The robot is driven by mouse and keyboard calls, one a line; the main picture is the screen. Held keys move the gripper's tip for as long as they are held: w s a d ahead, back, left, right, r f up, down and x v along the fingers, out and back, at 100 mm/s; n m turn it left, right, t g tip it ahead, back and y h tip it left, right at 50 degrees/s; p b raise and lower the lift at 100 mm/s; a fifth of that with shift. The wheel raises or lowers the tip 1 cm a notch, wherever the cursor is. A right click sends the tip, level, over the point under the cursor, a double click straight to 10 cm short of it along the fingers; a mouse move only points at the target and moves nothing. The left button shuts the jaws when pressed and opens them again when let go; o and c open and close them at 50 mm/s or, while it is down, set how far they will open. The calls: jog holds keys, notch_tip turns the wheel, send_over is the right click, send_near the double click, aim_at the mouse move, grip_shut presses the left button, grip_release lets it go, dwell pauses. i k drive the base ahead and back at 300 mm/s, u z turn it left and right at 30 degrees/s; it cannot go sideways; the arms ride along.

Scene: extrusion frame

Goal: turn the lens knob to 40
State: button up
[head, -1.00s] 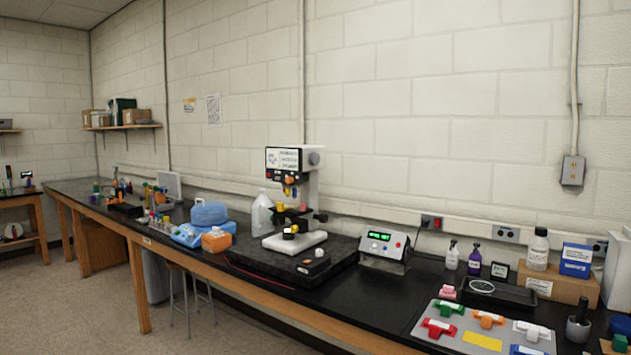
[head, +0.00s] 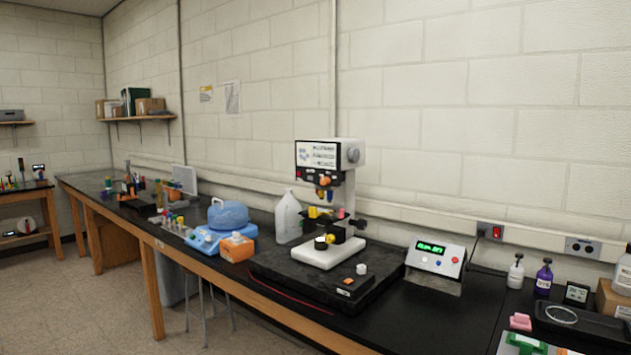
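An optical instrument with a white head (head: 328,160) stands on a dark slab (head: 300,282) on the bench, in the middle of the head view. A round grey knob (head: 353,156) sits on the right side of its head. Small orange and blue parts (head: 324,180) show under the head, and a black knob (head: 359,224) shows lower on the right. I cannot tell which one is the lens knob, and no scale or number is readable. My gripper is not in view.
A control box with a green display (head: 431,247) stands right of the slab. A clear jug (head: 288,217), an orange box (head: 237,248) and a blue device (head: 207,237) stand to the left. Bottles (head: 544,277) stand at right. Open floor (head: 80,310) lies before the bench.

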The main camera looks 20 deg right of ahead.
aim_at(325, 180)
jog(key=u, duration=0.25)
jog(key=i, duration=0.7)
jog(key=u, duration=0.65)
jog(key=i, duration=0.45)
jog(key=u, duration=0.3)
